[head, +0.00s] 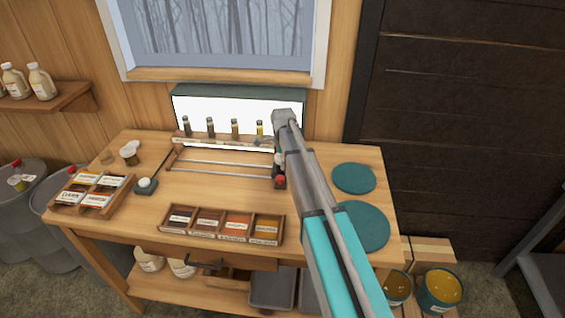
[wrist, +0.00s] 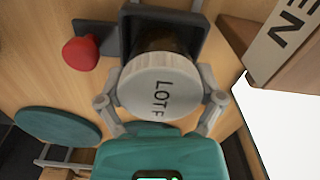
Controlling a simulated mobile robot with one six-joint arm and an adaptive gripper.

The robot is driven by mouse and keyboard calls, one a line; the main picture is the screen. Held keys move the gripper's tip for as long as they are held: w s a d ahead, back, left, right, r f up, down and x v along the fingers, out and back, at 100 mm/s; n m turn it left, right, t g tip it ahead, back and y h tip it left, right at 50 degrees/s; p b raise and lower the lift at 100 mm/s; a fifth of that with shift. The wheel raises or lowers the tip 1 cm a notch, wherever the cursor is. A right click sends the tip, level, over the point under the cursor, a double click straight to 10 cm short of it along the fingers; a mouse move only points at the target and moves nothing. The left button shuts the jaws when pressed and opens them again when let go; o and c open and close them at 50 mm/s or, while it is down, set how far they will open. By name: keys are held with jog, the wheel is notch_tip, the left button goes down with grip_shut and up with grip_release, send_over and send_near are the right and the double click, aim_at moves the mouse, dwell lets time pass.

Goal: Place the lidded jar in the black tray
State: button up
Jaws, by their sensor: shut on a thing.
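The lidded jar, with a dark amber body and a white lid (wrist: 160,85) marked "LOT F", is in the middle of the wrist view. My gripper (wrist: 161,100) is shut on it, one finger on each side near the lid. The black tray (wrist: 193,22), small and square with a raised rim, shows just behind the jar. The jar's body overlaps the tray's opening; I cannot tell whether its base touches the tray floor. In the head view my arm hides most of the gripper, jar and tray.
A red knob (wrist: 80,53) on a dark base stands close beside the tray. A lit panel (head: 225,108) with several sample vials is at the back. A compartment box (head: 222,226) is at the front, and two teal discs (head: 354,178) lie at right.

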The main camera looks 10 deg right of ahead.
jog(key=shift+f, duration=0.1)
jog(key=o, duration=1)
notch_tip(320, 180, up, 12)
jog(key=p, duration=1.2)
jog(key=shift+s, duration=0.15)
dwell(0.4)
jog(key=shift+s+d+n, duration=0.1)
jog(key=shift+s+n, duration=3.15)
jog(key=shift+s, duration=1.55)
jog(key=shift+s+a+n, duration=0.1)
jog(key=shift+s+n, duration=3.1)
jog(key=shift+s, duration=1.65)
jog(key=shift+s+d+n, duration=0.1)
jog(key=shift+s+n, duration=3.15)
jog(key=shift+s, duration=1.55)
